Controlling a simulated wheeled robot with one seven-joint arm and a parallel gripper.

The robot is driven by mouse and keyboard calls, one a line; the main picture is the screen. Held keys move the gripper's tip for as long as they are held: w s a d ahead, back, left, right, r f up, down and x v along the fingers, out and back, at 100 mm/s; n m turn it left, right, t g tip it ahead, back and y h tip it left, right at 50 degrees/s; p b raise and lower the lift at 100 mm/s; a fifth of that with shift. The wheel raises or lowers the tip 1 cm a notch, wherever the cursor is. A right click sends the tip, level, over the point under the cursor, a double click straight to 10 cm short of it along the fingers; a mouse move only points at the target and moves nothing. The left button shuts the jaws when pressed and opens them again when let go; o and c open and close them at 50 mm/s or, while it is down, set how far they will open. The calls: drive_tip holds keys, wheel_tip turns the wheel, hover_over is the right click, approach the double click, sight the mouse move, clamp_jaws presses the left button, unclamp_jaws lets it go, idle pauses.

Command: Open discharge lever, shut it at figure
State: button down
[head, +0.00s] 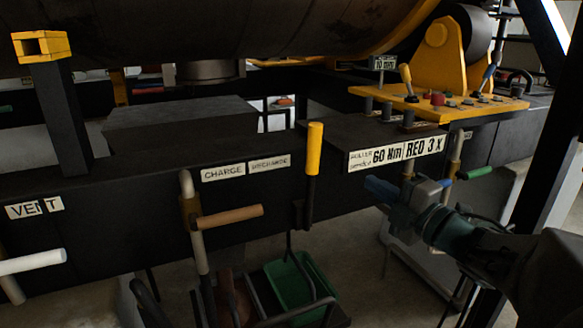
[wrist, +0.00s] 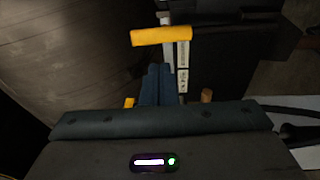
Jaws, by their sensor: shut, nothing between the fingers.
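A lever with an upright yellow grip (head: 315,150) and dark shaft stands just right of the small label (head: 270,163) that seems to read DISCHARGE. In the wrist view a yellow grip (wrist: 161,36) lies across the picture beyond my fingertips. My gripper (head: 378,188) is shut and empty, with blue fingers pointing left. It is right of the yellow grip and apart from it in the head view. My shut fingers also show in the wrist view (wrist: 157,78).
A tan-handled lever (head: 228,217) is under the CHARGE label (head: 223,172). A white-handled lever (head: 32,262) is at the VENT label (head: 35,208). A green-handled lever (head: 475,173) is behind my gripper. A yellow control panel (head: 440,105) is above; a green bin (head: 288,287) is below.

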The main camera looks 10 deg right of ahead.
sight(319, 151)
drive_tip(key=shift+n, duration=0.3)
drive_tip(key=p+x, duration=0.2)
drive_tip(key=x, duration=1.2)
drive_tip(key=shift+s+a+p, duration=0.1)
drive_tip(key=shift+a+p, duration=0.05)
drive_tip(key=shift+p, duration=0.2)
drive_tip(key=shift+r, duration=0.1)
